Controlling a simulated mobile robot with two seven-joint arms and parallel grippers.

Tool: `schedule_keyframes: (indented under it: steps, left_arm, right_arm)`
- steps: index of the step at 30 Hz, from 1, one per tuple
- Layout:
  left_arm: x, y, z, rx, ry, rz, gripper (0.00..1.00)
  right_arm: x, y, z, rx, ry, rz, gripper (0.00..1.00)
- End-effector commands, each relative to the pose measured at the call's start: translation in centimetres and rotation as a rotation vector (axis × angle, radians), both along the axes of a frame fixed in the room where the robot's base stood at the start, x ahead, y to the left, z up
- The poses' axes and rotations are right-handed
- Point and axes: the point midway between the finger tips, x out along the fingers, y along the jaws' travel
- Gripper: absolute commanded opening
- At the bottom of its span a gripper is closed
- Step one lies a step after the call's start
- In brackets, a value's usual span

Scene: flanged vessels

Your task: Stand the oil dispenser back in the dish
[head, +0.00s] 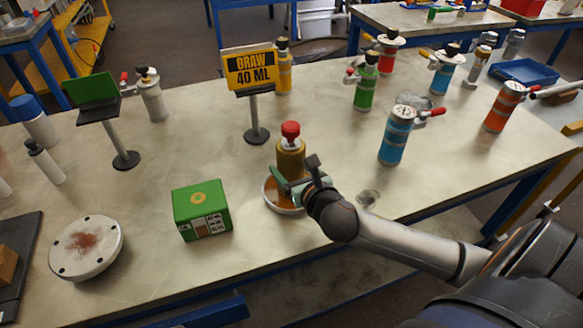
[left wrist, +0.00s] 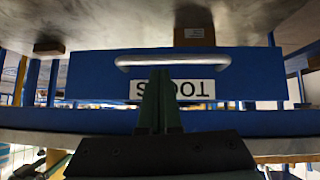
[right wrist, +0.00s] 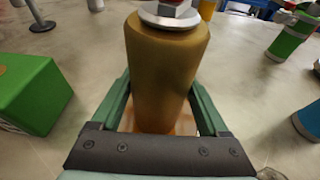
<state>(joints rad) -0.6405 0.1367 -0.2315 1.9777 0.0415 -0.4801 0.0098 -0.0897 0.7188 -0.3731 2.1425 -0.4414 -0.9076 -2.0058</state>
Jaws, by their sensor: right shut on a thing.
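The oil dispenser (head: 291,158), an amber-gold bottle with a red top, is upright over the shallow dish (head: 267,197), which has a pale rim and orange inside. My right gripper (head: 296,174) is shut on the dispenser's body, and the right wrist view shows the bottle (right wrist: 165,70) between its two green fingers. The arm and gripper hide the bottle's base, so I cannot tell whether it touches the dish floor. My left gripper (left wrist: 160,82) shows only in the left wrist view, shut and empty, facing a blue drawer front marked TOOLS.
A green box (head: 203,210) stands left of the dish. A yellow sign reading DRAW 40 ML (head: 250,70) stands behind it. A round white flange (head: 87,248) lies at front left. Blue (head: 395,136) and green (head: 366,84) bottles stand to the right. The table between is mostly clear.

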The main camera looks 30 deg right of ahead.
Motion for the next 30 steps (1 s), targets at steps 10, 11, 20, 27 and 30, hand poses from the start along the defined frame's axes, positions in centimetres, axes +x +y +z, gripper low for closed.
schedule_keyframes:
  steps: [10,11,20,27,30]
  left_arm:
    - [-0.4,0.3,-0.5,0.006,0.01,0.003,0.0]
    - [-0.4,0.3,-0.5,0.006,0.01,0.003,0.0]
    - [-0.4,0.4,-0.4,0.007,0.01,0.004,0.0]
    - [-0.4,0.5,-0.1,0.009,0.01,0.006,0.0]
    - [-0.5,0.6,-0.1,0.009,0.011,0.008,0.0]
  right_arm:
    - [0.0,0.0,-0.3,0.0,0.001,0.0,1.0]
    - [0.0,0.0,-0.3,0.0,0.0,0.0,1.0]
    - [-0.3,0.0,0.1,-0.001,0.001,0.0,1.0]
    - [-4.1,0.7,1.2,-0.002,0.004,0.003,1.0]
    - [-6.1,1.1,1.9,0.0,0.003,0.003,1.0]
